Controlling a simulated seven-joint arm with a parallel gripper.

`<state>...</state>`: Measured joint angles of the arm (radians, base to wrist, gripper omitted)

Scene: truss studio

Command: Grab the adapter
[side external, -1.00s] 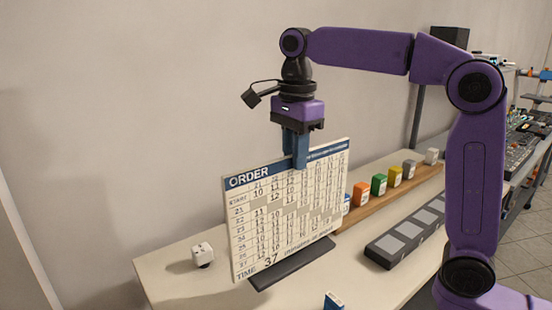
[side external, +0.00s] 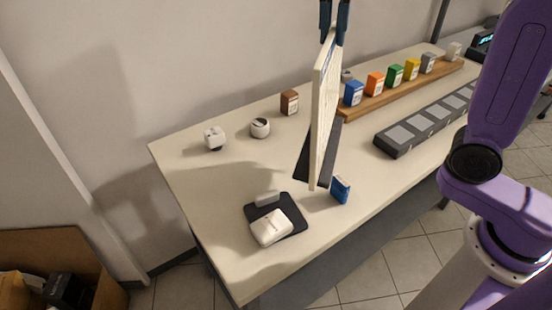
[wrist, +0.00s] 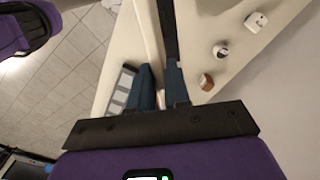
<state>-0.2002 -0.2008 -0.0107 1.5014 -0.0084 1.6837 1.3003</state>
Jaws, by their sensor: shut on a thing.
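My gripper (side external: 334,38) is shut on the top edge of the white order board (side external: 325,110), which shows nearly edge-on in the side view. The board stands upright over a dark base strip (side external: 303,165); I cannot tell if it touches it. In the wrist view my fingers (wrist: 161,92) pinch the board. A white cube with a dark underside (side external: 214,138), which may be the adapter, sits at the table's back left, apart from my gripper. It also shows in the wrist view (wrist: 256,20).
A round white item (side external: 260,127) and a brown box (side external: 289,102) stand behind the board. A white device (side external: 270,227) lies on a black mat, with a blue box (side external: 340,188) nearby. Coloured boxes line a wooden rail (side external: 400,92) beside a dark padded strip (side external: 425,122).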

